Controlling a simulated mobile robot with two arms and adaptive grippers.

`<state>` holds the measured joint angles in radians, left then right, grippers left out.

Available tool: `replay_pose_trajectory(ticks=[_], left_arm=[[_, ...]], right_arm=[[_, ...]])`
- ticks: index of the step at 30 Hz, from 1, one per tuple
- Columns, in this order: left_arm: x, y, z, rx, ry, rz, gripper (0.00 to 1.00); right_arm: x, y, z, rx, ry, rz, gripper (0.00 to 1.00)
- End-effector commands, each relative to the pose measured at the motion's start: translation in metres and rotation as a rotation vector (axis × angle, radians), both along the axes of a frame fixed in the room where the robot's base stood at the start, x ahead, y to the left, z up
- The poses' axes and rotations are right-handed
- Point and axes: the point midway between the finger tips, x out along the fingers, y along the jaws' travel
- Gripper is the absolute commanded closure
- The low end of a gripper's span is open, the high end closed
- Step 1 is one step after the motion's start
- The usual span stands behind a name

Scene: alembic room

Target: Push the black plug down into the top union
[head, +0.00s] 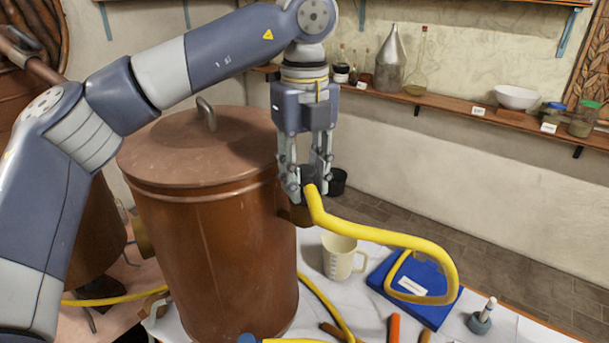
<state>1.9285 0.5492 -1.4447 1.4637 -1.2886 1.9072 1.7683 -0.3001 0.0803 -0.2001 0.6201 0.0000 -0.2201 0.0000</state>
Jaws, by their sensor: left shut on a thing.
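My left gripper (307,190) points straight down beside the large copper vessel (215,240). Just below is a brownish brass fitting (299,216) at the vessel's right side, which looks like the top union. The dark piece is over or at the fitting; I cannot tell how deep it sits. A yellow hose (385,236) runs right from the fingertips. My right gripper is not in view.
A black cup-like thing (338,181) shows just behind the fingers. A wall shelf (450,103) holds bottles and a white bowl (517,97).

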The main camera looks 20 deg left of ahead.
Motion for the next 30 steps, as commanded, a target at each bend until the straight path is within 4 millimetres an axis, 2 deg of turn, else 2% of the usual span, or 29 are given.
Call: replay_pose_trajectory(ticks=[28,29,30], left_arm=[[0.0,0.0,-0.0039,0.0,0.0,0.0,0.95],[-0.0001,-0.0001,-0.0039,0.0,0.0,0.0,0.63],[-0.0001,-0.0001,-0.0039,0.0,0.0,0.0,0.54]], right_arm=[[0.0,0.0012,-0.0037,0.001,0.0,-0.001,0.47],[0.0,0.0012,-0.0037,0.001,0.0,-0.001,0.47],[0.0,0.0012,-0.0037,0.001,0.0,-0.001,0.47]])
